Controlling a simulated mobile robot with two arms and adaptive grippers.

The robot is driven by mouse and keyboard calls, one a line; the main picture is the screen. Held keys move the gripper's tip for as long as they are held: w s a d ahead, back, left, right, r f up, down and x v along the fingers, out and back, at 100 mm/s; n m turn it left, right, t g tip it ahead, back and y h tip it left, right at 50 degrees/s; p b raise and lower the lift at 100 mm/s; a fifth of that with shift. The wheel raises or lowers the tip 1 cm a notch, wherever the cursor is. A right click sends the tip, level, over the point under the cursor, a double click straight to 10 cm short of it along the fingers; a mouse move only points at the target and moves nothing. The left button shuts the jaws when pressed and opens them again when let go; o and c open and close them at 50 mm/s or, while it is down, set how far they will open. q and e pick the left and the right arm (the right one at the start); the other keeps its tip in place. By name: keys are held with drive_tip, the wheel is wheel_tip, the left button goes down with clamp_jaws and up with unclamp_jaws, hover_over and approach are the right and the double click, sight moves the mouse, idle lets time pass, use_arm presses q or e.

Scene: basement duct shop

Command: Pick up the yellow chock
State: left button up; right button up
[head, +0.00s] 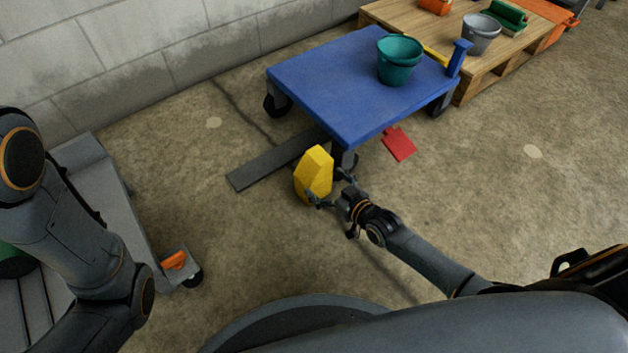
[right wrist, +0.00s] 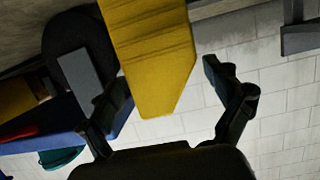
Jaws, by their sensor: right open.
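The yellow chock (head: 314,174) stands on the concrete floor by the near corner of the blue platform cart (head: 335,88). My right gripper (head: 330,186) is open at the chock's near right side, one finger on each side of it. In the right wrist view the chock (right wrist: 152,55) reaches in between the spread fingers of my right gripper (right wrist: 168,88), nearer the left finger, with a clear gap to the right finger. Whether a finger touches it I cannot tell. My left arm shows at the left, but its gripper is out of view.
A cart caster (right wrist: 80,45) is close beside the chock. A dark flat bar (head: 270,164) lies on the floor behind it, and a red piece (head: 398,143) is to the right. The cart carries a teal bucket (head: 399,60). Floor at the right is clear.

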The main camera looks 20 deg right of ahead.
sight(321, 180)
drive_tip(key=b+x, duration=0.2)
drive_tip(key=x, duration=0.1)
drive_tip(key=shift+w+a+f+b, duration=0.1)
drive_tip(key=shift+w+f+b, duration=0.1)
drive_tip(key=shift+b, duration=0.1)
drive_tip(key=shift+w+a, duration=0.15)
drive_tip(key=shift+w, duration=0.15)
drive_tip(key=shift+r, duration=0.1)
drive_tip(key=shift+r, duration=0.1)
drive_tip(key=c, duration=1.1)
